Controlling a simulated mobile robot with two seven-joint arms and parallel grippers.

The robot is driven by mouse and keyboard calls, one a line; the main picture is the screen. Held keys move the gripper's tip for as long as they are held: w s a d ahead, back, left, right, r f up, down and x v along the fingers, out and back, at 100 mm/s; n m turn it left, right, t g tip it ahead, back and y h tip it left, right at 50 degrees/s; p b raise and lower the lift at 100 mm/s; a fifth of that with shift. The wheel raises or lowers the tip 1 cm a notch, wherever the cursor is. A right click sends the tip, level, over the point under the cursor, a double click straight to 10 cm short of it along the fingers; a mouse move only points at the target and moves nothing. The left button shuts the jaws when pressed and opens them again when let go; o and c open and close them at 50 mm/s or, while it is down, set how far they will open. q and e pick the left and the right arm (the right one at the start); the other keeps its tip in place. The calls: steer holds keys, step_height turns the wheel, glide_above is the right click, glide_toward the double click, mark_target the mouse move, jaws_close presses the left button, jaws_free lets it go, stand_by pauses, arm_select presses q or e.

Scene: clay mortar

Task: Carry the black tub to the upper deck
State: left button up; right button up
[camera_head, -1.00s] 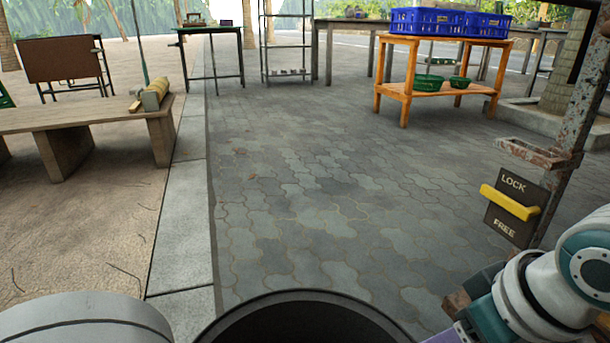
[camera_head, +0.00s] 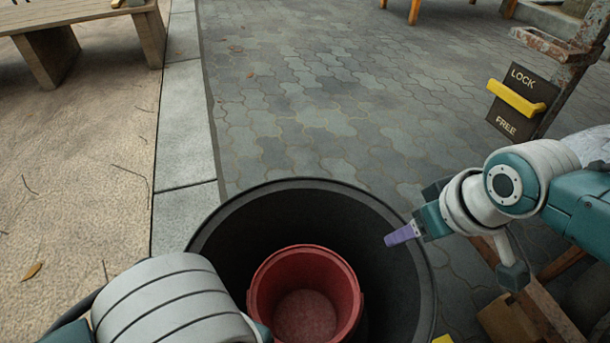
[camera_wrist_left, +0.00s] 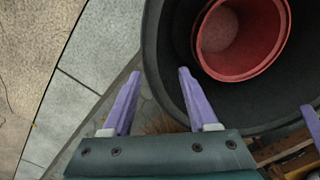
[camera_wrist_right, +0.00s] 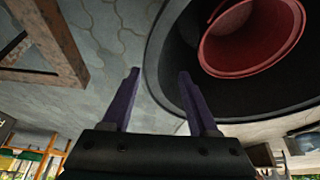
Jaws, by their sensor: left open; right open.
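The black tub (camera_head: 225,220) is wide and round, at the bottom middle of the head view. A red bucket (camera_head: 262,285) stands inside it. My left gripper (camera_wrist_left: 156,72) is open and empty in the left wrist view, with the tub's rim crossing between its fingers. My left arm hides its fingers in the head view. My right gripper (camera_wrist_right: 158,72) is open at the opposite side of the tub, the rim likewise between its fingers. In the head view its purple finger (camera_head: 402,235) overlaps the tub's right rim. I cannot tell whether either touches. I cannot identify the upper deck.
A rusty post (camera_head: 570,75) at the right carries a LOCK/FREE plate with a yellow handle (camera_head: 517,97). A wooden frame (camera_head: 530,300) lies below my right arm. A bench (camera_head: 80,30) stands upper left. The paving (camera_head: 310,100) beyond the tub is clear.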

arm_select(q)
steer(key=shift+f, duration=1)
arm_select(e)
steer(key=shift+x, duration=0.95)
arm_select(q)
jaws_close()
arm_select(e)
jaws_close()
